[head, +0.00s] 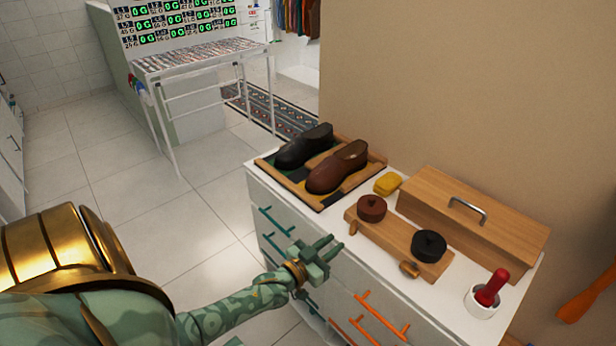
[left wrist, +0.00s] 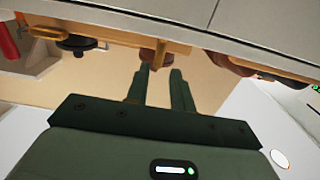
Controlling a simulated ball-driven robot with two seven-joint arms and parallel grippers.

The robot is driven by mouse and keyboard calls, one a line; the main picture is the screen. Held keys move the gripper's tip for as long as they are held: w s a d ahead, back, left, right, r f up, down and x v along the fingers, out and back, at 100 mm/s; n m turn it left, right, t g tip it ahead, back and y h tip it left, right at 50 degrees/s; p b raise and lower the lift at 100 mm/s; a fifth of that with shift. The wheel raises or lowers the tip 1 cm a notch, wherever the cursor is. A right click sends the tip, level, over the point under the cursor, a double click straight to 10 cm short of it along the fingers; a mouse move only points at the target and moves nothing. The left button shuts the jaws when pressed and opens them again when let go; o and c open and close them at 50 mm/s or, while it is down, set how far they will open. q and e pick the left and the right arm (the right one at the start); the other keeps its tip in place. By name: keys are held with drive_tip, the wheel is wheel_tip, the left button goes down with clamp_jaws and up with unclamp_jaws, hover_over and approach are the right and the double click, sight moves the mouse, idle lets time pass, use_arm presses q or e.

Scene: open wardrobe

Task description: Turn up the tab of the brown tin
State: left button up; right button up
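The brown tin (head: 372,207) sits at the left end of a wooden board (head: 403,239) on the white dresser top. A small wooden tab (head: 355,229) stands at the board's front edge by it. My left gripper (head: 335,243) is in front of the dresser's edge, just left of this tab and apart from it. Its fingers are parted with nothing between them. In the left wrist view the picture is upside down; the brown tin (left wrist: 150,54) shows partly beyond the fingertips (left wrist: 160,70). My right gripper is out of view.
A black tin (head: 429,245) with a second wooden tab (head: 408,268) is at the board's right end. Shoes (head: 337,168) on a tray, a yellow sponge (head: 388,183), a wooden box (head: 475,215) and a red-handled tool (head: 491,289) in a white cup stand around it.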

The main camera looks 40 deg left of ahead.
use_arm(q)
drive_tip(key=s, duration=0.9)
drive_tip(key=shift+a+p, duration=0.35)
drive_tip(key=shift+p, duration=0.05)
